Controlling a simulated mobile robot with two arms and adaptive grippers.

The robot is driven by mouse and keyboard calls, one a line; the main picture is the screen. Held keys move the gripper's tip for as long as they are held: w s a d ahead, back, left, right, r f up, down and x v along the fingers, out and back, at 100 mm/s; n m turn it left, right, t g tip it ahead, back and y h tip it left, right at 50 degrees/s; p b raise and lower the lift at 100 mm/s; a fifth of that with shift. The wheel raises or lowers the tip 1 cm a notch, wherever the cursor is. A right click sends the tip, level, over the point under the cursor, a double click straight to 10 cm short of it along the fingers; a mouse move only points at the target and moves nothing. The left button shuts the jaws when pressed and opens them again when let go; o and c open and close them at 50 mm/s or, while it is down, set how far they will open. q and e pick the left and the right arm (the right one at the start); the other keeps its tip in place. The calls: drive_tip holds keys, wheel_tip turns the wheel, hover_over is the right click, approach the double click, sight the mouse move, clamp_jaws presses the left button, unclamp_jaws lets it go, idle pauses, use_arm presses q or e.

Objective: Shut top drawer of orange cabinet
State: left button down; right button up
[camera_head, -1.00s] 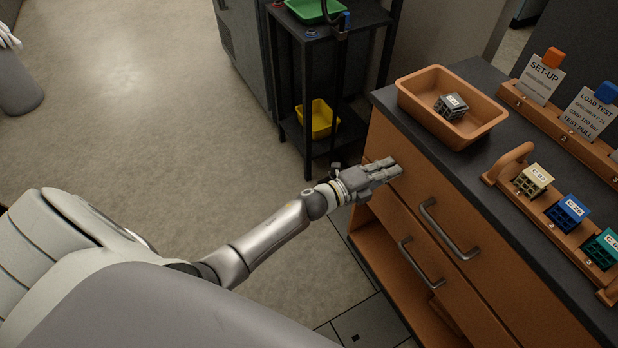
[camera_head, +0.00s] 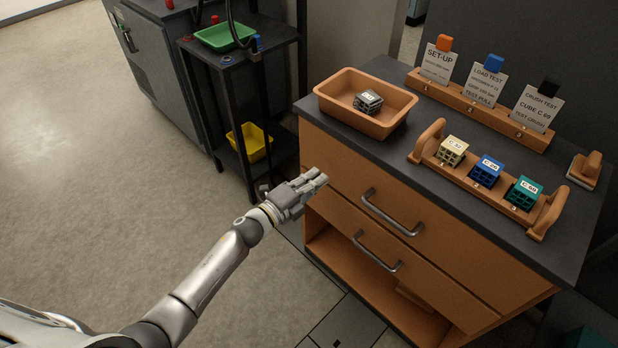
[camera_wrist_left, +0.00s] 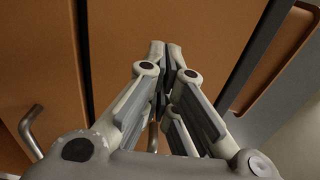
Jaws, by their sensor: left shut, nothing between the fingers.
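The orange cabinet (camera_head: 470,308) stands under a dark countertop, at the right in the head view. Its top drawer (camera_head: 450,235) has a grey bar handle (camera_head: 392,212). The drawer front looks about flush with the cabinet; a small gap is hard to tell. My left gripper (camera_head: 322,177) is shut and empty, by the left end of the drawer front; contact cannot be told. In the left wrist view the shut fingertips (camera_wrist_left: 165,46) point at an orange panel (camera_wrist_left: 200,30). A dark seam lies left of them and a handle (camera_wrist_left: 32,128) at the left edge.
The lower drawer has its own handle (camera_head: 378,250), with an open shelf below. On the countertop stand an orange tray (camera_head: 335,105) with a grey cube, a rack (camera_head: 425,155) with three cubes, and a sign holder (camera_head: 470,104). A black cart (camera_head: 280,50) stands left of the cabinet.

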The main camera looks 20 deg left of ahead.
use_arm(q)
drive_tip(key=p+v, duration=0.2)
drive_tip(key=v, duration=0.8)
drive_tip(key=s+a+f+n+g+y+p, duration=0.15)
drive_tip(key=s+f+n, duration=0.25)
drive_tip(key=f, duration=0.4)
drive_tip(key=s+a+f+n+g+y, duration=0.2)
drive_tip(key=s+a+f+n+y, duration=0.15)
drive_tip(key=f, duration=0.45)
drive_tip(key=s+a+f+n+g+y, duration=0.1)
drive_tip(key=s+f+n+y, duration=0.1)
drive_tip(key=s+f+n, duration=0.45)
drive_tip(key=s+f+n+g, duration=0.2)
drive_tip(key=s+f, duration=0.3)
drive_tip(key=s, duration=0.4)
drive_tip(key=s+f+n+g+y+p, duration=0.1)
drive_tip(key=s+f+g, duration=0.3)
drive_tip(key=s, duration=0.6)
drive_tip(key=s+f+n+g+y, duration=0.1)
drive_tip(key=s+f+n+g, duration=0.2)
drive_tip(key=s+f, duration=0.4)
drive_tip(key=s+d+n, duration=0.1)
drive_tip(key=s, duration=0.1)
drive_tip(key=shift+s+f+g+p, duration=0.35)
use_arm(e)
drive_tip(key=r, duration=0.5)
drive_tip(key=shift+s+r, duration=0.25)
drive_tip(key=shift+s, duration=0.1)
